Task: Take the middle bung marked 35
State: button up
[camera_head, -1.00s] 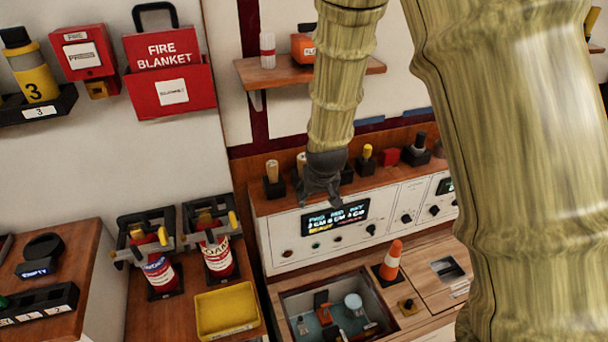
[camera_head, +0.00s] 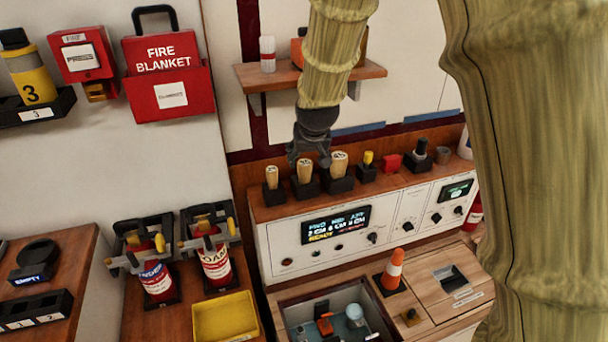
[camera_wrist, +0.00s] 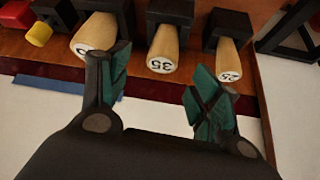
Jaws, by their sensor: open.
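Three pale wooden bungs stand in black holders on the wooden ledge. The middle bung (camera_head: 304,171) shows the mark 35 on its end in the wrist view (camera_wrist: 162,55). Another bung (camera_head: 272,177) is on its left in the head view; in the wrist view the bung marked 25 (camera_wrist: 230,65) is on the right. A thicker bung (camera_head: 339,163) is on the other side, its mark partly hidden by a finger (camera_wrist: 92,38). My gripper (camera_head: 307,160) is open and empty. In the wrist view its green-padded fingertips (camera_wrist: 160,85) sit apart, with the 35 bung beyond the gap between them.
Right of the bungs on the ledge are a yellow-topped plug (camera_head: 368,160), a red block (camera_head: 390,163) and a black knob (camera_head: 420,150). A wooden shelf (camera_head: 262,78) juts from the wall above. A control panel with a lit display (camera_head: 336,224) lies below.

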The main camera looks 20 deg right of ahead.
aim_at(305, 163)
jog(key=shift+p+x, duration=0.65)
jog(key=shift+x, duration=2.45)
jog(key=shift+a, duration=0.1)
jog(key=shift+r, duration=0.1)
jog(key=c, duration=1.1)
